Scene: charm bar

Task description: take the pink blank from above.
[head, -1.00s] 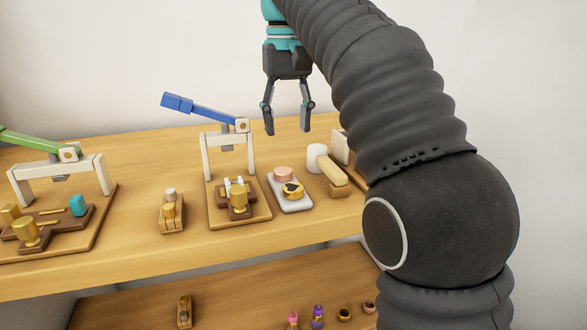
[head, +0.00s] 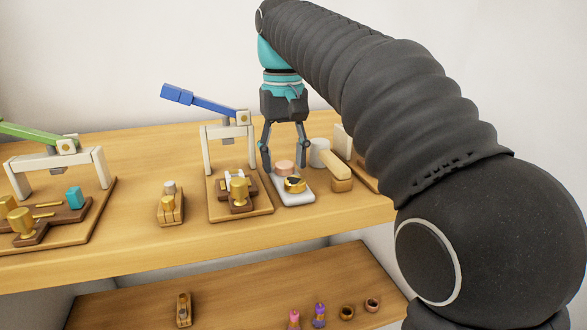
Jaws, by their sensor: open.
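The pink blank (head: 285,167) is a short pink disc at the back of a small white tray (head: 298,199). A gold piece with a dark mark (head: 294,184) sits in front of it on the same tray. My gripper (head: 284,166) points straight down, with its fingers open. One fingertip shows left of the pink blank and the other right of it, at about its height in the picture. I cannot tell whether either finger touches it.
A blue-handled press (head: 229,133) stands close on the left, a green-handled press (head: 60,158) farther left. A white cylinder (head: 319,152) and a wooden block (head: 341,185) are close on the right. A small wooden holder (head: 170,208) stands front left. A lower shelf (head: 235,296) holds small items.

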